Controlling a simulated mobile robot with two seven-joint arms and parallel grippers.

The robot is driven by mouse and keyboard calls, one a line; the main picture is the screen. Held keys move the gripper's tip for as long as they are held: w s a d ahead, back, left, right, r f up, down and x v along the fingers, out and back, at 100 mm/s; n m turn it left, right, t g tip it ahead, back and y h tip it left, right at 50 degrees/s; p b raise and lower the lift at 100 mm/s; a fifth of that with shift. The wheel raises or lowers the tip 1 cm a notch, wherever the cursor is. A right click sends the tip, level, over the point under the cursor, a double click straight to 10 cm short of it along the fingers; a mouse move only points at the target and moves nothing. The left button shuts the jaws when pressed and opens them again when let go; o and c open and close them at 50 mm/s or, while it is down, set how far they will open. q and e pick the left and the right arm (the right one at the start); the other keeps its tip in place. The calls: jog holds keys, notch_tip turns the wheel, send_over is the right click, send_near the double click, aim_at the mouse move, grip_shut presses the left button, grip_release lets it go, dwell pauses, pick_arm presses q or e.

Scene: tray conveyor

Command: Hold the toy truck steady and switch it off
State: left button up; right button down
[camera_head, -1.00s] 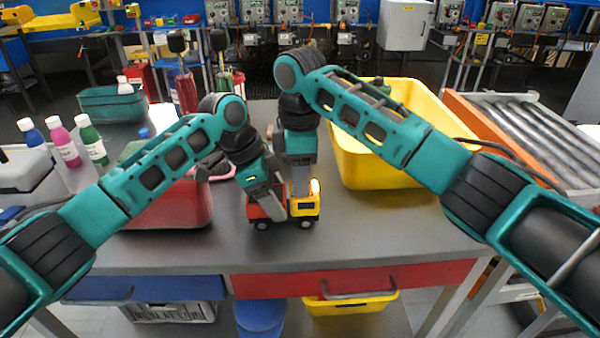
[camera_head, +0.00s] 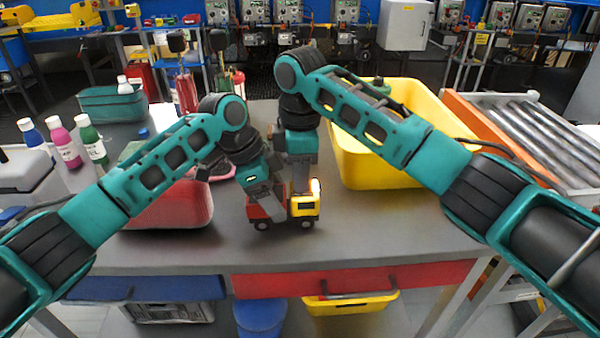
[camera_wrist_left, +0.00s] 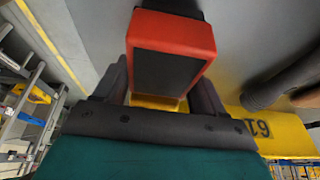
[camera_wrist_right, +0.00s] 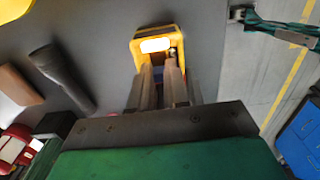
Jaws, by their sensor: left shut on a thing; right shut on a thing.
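The toy truck (camera_head: 268,208) stands upright on the grey table, with a red bed at left and a yellow cab at right. My left gripper (camera_wrist_left: 158,88) has its fingers on both sides of the red bed, closed on it. A lit lamp (camera_wrist_right: 156,45) glows on the cab top; a small silver switch (camera_wrist_right: 173,53) sits beside it. My right gripper (camera_wrist_right: 162,70) points down at the cab, its fingers close together at the switch. The fingers hide most of the switch, so its position cannot be told.
A red bin (camera_head: 175,206) stands left of the truck, a yellow bin (camera_head: 385,176) behind right. Several bottles (camera_head: 65,146) stand at far left. An orange-sided roller conveyor (camera_head: 500,130) is at right. The table in front of the truck is clear.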

aim_at(310, 188)
jog(key=shift+d, duration=0.95)
jog(key=c, duration=1.1)
grip_release()
jog(key=shift+a, duration=0.1)
notch_tip(310, 188, up, 12)
jog(key=shift+r, duration=0.1)
pick_arm(q)
jog(key=o, duration=1.2)
jog(key=shift+o, duration=0.2)
